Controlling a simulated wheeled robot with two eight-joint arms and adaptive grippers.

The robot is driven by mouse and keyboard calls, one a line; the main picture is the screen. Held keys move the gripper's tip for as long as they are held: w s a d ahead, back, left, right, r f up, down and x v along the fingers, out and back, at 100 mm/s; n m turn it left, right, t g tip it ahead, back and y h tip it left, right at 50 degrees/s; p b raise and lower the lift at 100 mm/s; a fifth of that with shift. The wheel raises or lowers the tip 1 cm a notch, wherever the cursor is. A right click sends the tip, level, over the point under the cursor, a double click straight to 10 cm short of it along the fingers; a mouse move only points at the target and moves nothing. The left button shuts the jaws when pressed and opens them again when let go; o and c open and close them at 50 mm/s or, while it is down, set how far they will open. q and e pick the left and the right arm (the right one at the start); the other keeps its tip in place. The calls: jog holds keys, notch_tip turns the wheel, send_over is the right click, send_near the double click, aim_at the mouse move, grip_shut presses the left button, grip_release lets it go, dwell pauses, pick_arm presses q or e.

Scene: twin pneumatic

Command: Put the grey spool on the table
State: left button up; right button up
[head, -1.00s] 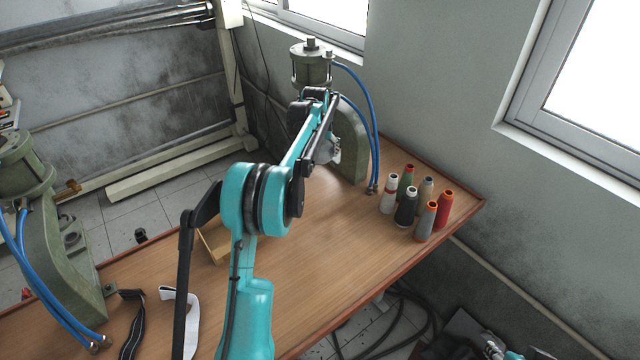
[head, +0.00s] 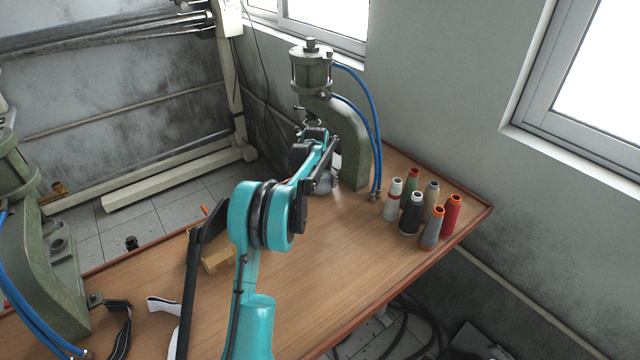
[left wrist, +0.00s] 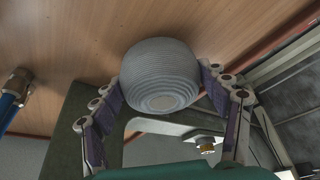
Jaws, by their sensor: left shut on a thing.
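A grey ribbed spool (left wrist: 160,70) is between the fingers of my left gripper (left wrist: 162,82) in the left wrist view, and the gripper is shut on it. The wooden table (head: 300,255) shows behind the spool in that view. In the head view my left gripper (head: 325,182) is low over the far part of the table, beside the far green press (head: 352,140). My own arm hides most of the gripper and spool there. I cannot tell whether the spool touches the table. My right gripper is not in view.
Several thread spools (head: 411,213) stand upright near the right edge of the table. Blue hoses (head: 375,130) run down beside the far press. A second press (head: 45,270), straps (head: 118,330) and a small wooden block (head: 216,258) are at the left. The table's middle front is clear.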

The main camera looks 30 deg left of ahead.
pick_arm(q)
jog(key=shift+r, duration=0.1)
jog(key=o, duration=1.2)
jog(key=shift+o, duration=0.2)
